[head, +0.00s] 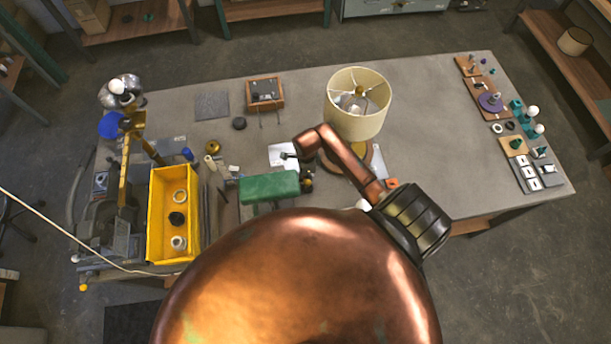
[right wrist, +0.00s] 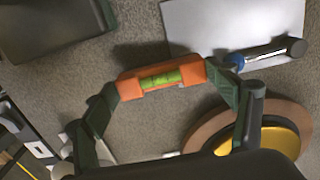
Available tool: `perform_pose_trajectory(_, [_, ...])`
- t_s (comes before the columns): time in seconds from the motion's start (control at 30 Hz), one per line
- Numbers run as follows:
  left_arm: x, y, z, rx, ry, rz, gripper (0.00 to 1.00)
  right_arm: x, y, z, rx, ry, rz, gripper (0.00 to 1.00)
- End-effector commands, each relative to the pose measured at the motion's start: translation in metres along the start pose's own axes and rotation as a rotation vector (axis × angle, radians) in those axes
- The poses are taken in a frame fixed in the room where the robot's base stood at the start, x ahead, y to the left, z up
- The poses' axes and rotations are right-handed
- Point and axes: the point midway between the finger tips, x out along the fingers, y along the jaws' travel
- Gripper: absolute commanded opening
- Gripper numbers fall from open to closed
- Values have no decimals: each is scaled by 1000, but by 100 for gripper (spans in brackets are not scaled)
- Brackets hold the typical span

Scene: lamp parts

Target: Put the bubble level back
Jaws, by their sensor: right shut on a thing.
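The bubble level is an orange bar with a green vial (right wrist: 160,79). It shows in the middle of the right wrist view. My right gripper (right wrist: 165,88) is shut on it, with one dark green finger at each end of the bar. The level lies across the view, with bare grey table around it; I cannot tell how high it is held. My left gripper is not in view.
A white sheet (right wrist: 205,22) with a tool on it (right wrist: 268,54) lies close by. A round wooden base with brass (right wrist: 280,142) is at the lower right. The head view shows a green box (head: 268,187), a cream-shaded lamp (head: 357,103) and a yellow bin (head: 158,225). The table's right middle is clear.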

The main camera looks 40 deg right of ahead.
Motion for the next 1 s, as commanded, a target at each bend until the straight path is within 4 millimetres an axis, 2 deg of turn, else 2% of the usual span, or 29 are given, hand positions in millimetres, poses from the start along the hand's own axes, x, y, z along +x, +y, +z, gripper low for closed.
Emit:
perform_pose_trajectory(0.43, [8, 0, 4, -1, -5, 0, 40, 8, -2, 0, -2, 1, -3, 46])
perform_pose_trajectory(0.47, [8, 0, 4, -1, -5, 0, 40, 8, -1, 0, -2, 0, -2, 80])
perform_pose_trajectory(0.7, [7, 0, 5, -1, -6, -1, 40, 7, -1, 1, -2, 0, -2, 96])
perform_pose_trajectory(1.0, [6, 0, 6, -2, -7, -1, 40, 6, -1, 1, -2, -1, -1, 96])
